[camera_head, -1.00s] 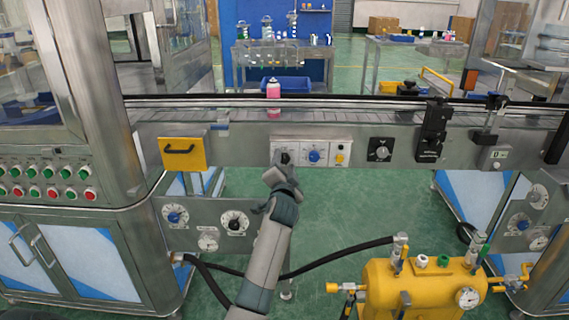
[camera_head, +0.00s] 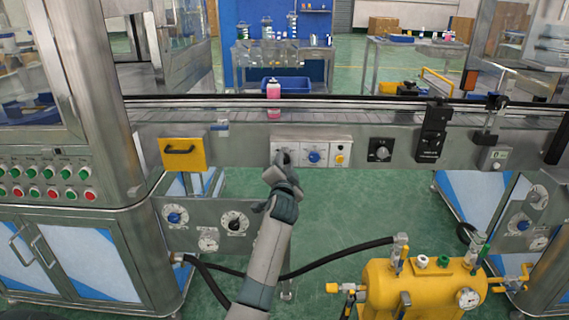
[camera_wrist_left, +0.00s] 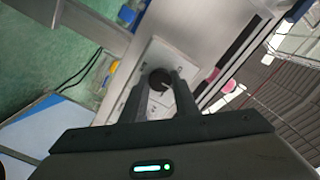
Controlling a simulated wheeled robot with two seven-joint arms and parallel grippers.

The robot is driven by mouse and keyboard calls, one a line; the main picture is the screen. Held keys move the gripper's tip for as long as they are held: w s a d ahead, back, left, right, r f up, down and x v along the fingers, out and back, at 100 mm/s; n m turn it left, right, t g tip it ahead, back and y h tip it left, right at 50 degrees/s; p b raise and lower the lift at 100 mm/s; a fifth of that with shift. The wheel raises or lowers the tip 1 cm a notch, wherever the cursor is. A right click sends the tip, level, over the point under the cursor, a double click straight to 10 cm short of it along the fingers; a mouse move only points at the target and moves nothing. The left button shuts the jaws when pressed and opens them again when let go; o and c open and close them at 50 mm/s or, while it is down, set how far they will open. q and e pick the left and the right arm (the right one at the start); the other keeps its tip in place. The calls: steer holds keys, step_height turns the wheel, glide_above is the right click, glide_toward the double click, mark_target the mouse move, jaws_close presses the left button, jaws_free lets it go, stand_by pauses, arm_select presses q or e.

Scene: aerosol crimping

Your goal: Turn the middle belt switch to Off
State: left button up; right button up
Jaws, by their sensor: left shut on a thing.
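The belt switch panel (camera_head: 311,146) is a row of three pale plates on the front of the conveyor. Its left plate carries a black rotary knob, mostly hidden in the head view by my left gripper (camera_head: 280,164). In the left wrist view the round black knob (camera_wrist_left: 160,79) sits between the two fingers of my left gripper (camera_wrist_left: 161,83), which is shut on it. I cannot read the knob's position or the labels. Beside it are a blue knob (camera_head: 314,157) and a plate with a yellow button (camera_head: 340,159). My right gripper is not in view.
A pink can (camera_head: 273,92) stands on the conveyor above the panel. A yellow handled plate (camera_head: 183,149) is to the left, a black dial (camera_head: 380,150) to the right. A yellow tank (camera_head: 420,290) with hoses stands lower right.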

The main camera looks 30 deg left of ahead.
arm_select(q)
steer(key=shift+n, duration=0.6)
steer(key=n+p, duration=0.1)
steer(key=n, duration=0.3)
steer(key=shift+n, duration=0.4)
steer(key=shift+n+p, duration=0.6)
steer(key=shift+n, duration=1.3)
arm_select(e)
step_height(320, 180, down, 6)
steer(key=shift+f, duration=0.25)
arm_select(q)
steer(key=o, duration=1.1)
steer(key=shift+c, duration=0.2)
